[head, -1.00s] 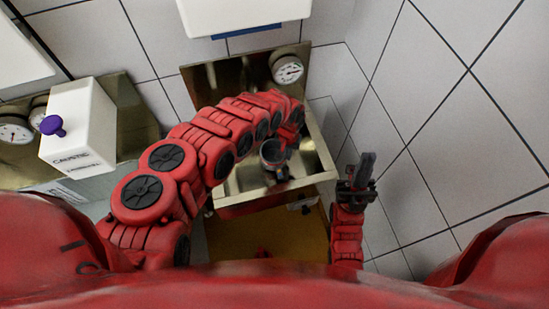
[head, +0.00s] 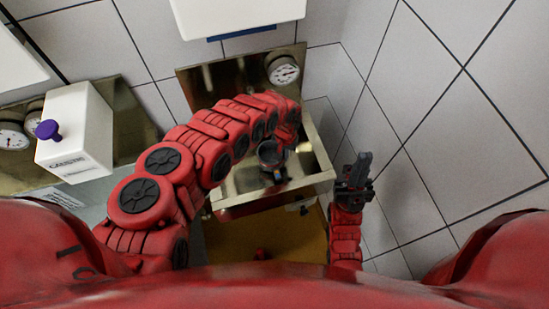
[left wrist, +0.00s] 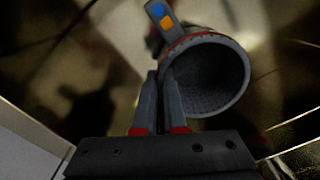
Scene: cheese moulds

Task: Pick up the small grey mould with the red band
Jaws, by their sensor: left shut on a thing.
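The small grey mould (left wrist: 207,72) shows large in the left wrist view, a round cup with its hollow inside facing the camera. A thin red band runs round it near the rim. A grey tab (left wrist: 163,18) with a blue and an orange square sticks out from it. My left gripper (left wrist: 162,84) is shut on the mould's wall at its near left side. In the head view the mould (head: 268,153) is over the steel basin, partly hidden by my left arm; I cannot tell whether it touches the basin. My right gripper (head: 363,165) points up, away from the mould; its jaw gap is unclear.
The steel basin (head: 236,183) has a raised back plate with a dial gauge (head: 283,70). A white container with a purple knob (head: 75,135) stands at left by another steel plate. Tiled walls (head: 440,130) close in the right side.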

